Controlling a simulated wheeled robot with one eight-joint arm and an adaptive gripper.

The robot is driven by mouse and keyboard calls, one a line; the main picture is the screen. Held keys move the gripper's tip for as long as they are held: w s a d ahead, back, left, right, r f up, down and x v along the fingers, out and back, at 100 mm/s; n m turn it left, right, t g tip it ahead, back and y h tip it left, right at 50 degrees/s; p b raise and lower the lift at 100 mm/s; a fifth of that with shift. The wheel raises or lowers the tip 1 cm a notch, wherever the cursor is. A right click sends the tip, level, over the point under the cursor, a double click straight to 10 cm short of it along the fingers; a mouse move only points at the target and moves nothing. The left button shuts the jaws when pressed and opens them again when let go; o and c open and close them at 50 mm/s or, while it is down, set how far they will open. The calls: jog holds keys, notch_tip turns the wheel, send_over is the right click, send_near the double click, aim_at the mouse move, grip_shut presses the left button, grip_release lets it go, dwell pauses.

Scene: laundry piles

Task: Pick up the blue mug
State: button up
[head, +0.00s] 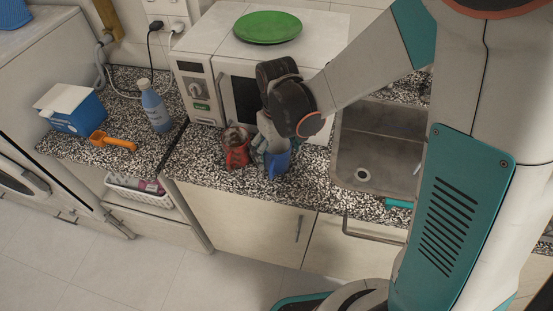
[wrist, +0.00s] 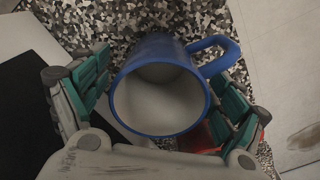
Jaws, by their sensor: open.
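The blue mug (head: 277,160) stands on the speckled counter in front of the white microwave, partly hidden by my gripper in the head view. In the wrist view the mug (wrist: 158,88) shows its blue rim, pale inside and a handle pointing to the upper right. My gripper (wrist: 165,100) is open, with one teal-padded finger on each side of the mug. The right finger is close to the mug below its handle. I cannot tell whether either finger touches it. In the head view my gripper (head: 268,143) is just above and beside the mug.
A red object (head: 236,150) stands close to the left of the mug. The microwave (head: 222,75), with a green plate (head: 267,27) on top, is right behind. A sink (head: 376,150) lies to the right. A blue bottle (head: 155,108) and orange scoop (head: 112,141) are farther left.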

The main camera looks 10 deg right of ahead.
jog(key=shift+f, duration=0.7)
jog(key=c, duration=1.5)
jog(key=shift+r, duration=0.1)
